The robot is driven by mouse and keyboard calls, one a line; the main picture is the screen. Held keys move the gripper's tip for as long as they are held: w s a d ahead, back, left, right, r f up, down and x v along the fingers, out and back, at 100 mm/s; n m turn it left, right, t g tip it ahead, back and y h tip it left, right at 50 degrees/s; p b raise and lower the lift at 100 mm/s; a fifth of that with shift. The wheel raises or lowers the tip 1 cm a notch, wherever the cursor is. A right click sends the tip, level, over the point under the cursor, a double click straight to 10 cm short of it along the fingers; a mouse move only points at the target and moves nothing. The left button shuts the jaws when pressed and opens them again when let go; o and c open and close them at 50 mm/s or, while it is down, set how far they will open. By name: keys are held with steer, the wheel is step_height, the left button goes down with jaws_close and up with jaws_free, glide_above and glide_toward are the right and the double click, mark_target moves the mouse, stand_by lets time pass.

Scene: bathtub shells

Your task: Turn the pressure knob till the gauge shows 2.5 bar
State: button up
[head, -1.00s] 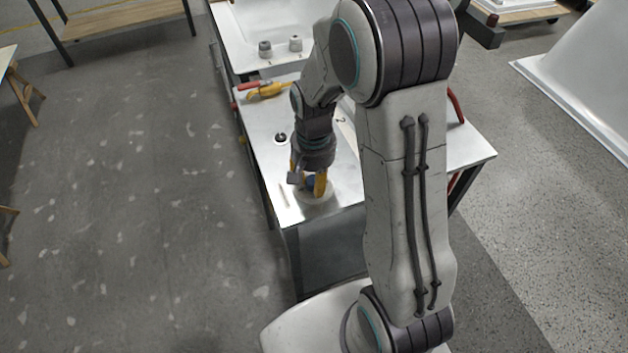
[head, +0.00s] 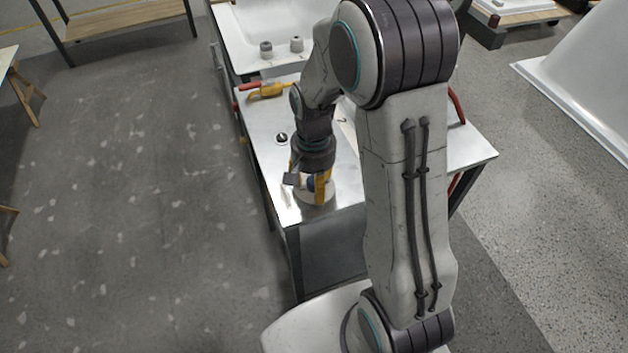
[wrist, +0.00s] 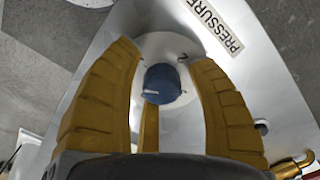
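The blue pressure knob (wrist: 162,84) sits on a pale round dial plate (wrist: 172,48) next to a "PRESSURE" label (wrist: 215,27). A white mark shows on the knob's left side, and a "2" is printed on the plate. My gripper (wrist: 163,55) has its yellow fingers spread around the knob; a gap shows on the right, and a narrower one on the left. In the head view my gripper (head: 308,192) is low over the near end of the bench, largely covering the knob. A small round dark-ringed dial (head: 282,138) lies behind it, perhaps the gauge; its reading is too small to tell.
The metal bench top (head: 262,125) carries a yellow tool with a red handle (head: 265,90). A white basin (head: 245,40) with two grey fittings stands behind. My arm hides part of the bench. The floor at left is clear near the bench.

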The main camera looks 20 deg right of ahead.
steer(key=shift+o, duration=0.5)
steer(key=shift+w+d, duration=0.1)
steer(key=shift+r, duration=0.3)
step_height(320, 180, up, 12)
steer(key=shift+f, duration=0.25)
stand_by(0.3)
